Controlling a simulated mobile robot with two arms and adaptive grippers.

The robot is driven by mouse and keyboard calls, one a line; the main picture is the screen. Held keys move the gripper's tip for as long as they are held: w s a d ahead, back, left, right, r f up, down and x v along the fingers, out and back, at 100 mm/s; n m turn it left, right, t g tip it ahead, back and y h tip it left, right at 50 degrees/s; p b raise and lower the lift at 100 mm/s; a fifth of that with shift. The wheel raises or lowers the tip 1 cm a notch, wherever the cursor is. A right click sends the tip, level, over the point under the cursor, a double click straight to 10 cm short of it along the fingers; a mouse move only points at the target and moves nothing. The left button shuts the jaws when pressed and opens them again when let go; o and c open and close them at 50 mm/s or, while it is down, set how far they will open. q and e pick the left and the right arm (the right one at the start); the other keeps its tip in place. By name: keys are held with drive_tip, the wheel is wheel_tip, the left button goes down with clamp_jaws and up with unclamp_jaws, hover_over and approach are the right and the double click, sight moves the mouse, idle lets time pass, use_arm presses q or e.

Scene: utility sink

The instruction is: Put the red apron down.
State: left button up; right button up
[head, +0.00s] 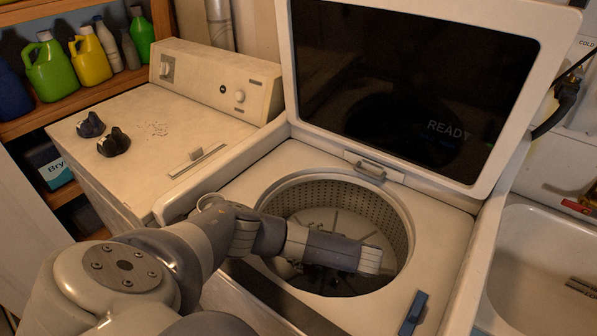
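I cannot make out a red apron anywhere in the head view. My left arm comes in from the lower left and reaches over the open washer tub (398,225). My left gripper (325,268) is above or just inside the tub opening. Its fingers are mostly hidden behind the wrist and blend into the dark tub, so I cannot tell whether they are open or shut. No red cloth shows in or below it. The visible part of the tub holds a pale agitator base and no clear cloth. My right gripper is not in view.
The washer's raised lid (420,80) stands behind the tub. A second closed machine (160,135) is at left, with two small dark objects (114,142) on top. Bottles (90,58) fill a shelf. A white sink (535,265) is at right, with a small red item (577,207) on its rim.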

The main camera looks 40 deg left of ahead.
use_arm(q)
drive_tip(key=shift+r, duration=0.1)
drive_tip(key=shift+d+r, duration=0.15)
drive_tip(key=shift+d, duration=0.05)
drive_tip(key=p+v, duration=0.4)
drive_tip(key=v, duration=0.1)
drive_tip(key=shift+d+r, duration=0.25)
drive_tip(key=shift+r, duration=0.15)
drive_tip(key=shift+d+r+p, duration=0.15)
drive_tip(key=shift+d+p, duration=0.25)
drive_tip(key=shift+d, duration=0.2)
